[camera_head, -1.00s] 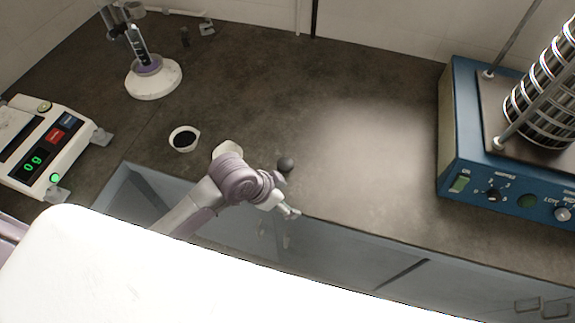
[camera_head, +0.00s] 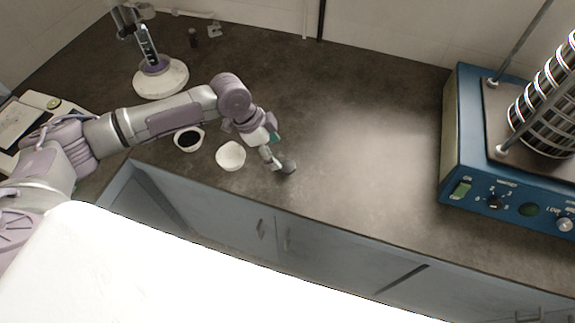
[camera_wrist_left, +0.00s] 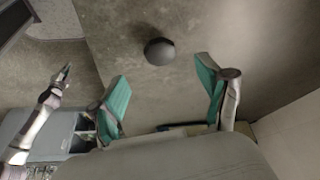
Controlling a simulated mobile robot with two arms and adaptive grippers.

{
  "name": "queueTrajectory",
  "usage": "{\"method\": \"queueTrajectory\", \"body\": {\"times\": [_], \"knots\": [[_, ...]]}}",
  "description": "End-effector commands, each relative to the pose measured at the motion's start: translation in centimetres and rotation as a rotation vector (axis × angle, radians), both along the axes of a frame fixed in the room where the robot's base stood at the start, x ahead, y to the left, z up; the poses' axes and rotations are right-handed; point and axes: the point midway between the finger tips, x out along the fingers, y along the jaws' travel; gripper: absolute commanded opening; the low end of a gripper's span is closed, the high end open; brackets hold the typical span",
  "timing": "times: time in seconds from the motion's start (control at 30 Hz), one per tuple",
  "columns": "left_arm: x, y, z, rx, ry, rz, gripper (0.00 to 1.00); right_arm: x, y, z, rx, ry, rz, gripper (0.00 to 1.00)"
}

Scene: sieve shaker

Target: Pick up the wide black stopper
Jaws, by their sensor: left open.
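The wide black stopper (camera_head: 288,167) is a small dark rounded piece on the bench top near its front edge. In the left wrist view the stopper (camera_wrist_left: 159,51) lies beyond the fingertips, roughly between them across the picture. My left gripper (camera_head: 275,152) is right beside it in the head view, up and left of it, with a finger close to it. In the left wrist view my left gripper (camera_wrist_left: 163,88) shows two teal-padded fingers spread apart with nothing between them. Contact with the stopper cannot be made out.
A white bowl (camera_head: 231,156) and a bowl with dark contents (camera_head: 189,139) stand left of the stopper. A blue sieve shaker (camera_head: 470,190) stands at the right. A white-based stand (camera_head: 160,80) is at the back left. The bench top between is clear.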

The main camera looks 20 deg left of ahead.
Motion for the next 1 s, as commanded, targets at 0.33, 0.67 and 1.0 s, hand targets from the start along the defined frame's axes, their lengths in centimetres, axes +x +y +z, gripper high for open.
{"method": "queueTrajectory", "body": {"times": [0.33,0.67,1.0], "knots": [[0.5,-1.4,-3.3,0.001,0.001,-0.001,0.77,0.0,0.0,0.7,0.000,0.000,0.000,0.00],[1.2,-3.1,-7.2,0.000,0.000,0.001,0.77,0.0,0.0,2.0,0.000,0.000,0.000,0.00],[1.3,-3.2,-7.7,0.000,-0.001,0.000,0.67,0.0,0.0,1.9,0.000,0.000,0.001,0.00]]}}
